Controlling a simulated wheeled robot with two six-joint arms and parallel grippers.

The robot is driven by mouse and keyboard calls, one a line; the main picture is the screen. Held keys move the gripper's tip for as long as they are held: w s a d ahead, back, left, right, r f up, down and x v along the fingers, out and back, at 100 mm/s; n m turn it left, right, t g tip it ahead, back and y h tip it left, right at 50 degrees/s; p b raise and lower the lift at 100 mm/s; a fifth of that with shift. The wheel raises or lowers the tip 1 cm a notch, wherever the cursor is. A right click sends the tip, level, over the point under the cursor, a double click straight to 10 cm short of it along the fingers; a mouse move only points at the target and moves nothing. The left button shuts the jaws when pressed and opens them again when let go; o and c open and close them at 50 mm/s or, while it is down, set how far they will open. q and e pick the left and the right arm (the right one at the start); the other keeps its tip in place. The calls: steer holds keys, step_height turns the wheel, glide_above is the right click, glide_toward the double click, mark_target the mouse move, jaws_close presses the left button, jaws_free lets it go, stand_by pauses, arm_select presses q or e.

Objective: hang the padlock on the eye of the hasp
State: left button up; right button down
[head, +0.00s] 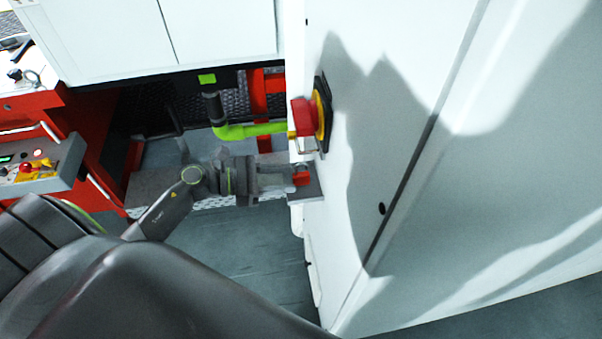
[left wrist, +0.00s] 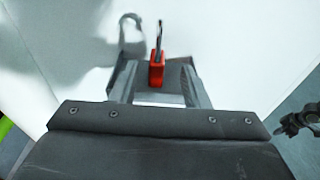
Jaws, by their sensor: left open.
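The padlock has a red body and stands upright on a small grey shelf on the white cabinet, shackle up. It shows in the head view (head: 301,178) and in the left wrist view (left wrist: 157,75). My left gripper (head: 290,178) is open at the shelf. In the left wrist view its fingers (left wrist: 158,88) are on either side of the padlock, with gaps showing. A red and yellow switch (head: 304,117) is on the cabinet above. A small metal piece (head: 306,145) below it looks like the hasp; its eye is too small to make out.
The white cabinet (head: 400,170) fills the right side; the grey shelf (head: 313,192) juts from it. A lime-green pipe (head: 250,130) runs behind my left gripper. A dark jointed part at the wrist view's right edge (left wrist: 297,120) may be my right gripper.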

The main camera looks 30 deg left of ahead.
mark_target(301, 174)
arm_select(q)
steer(key=x, duration=0.1)
steer(key=p+x, duration=0.2)
steer(key=x, duration=0.1)
steer(key=shift+w+r, duration=0.25)
steer(key=shift+r, duration=0.05)
steer(key=shift+w+d+f, duration=0.15)
steer(key=shift+d, duration=0.1)
jaws_close()
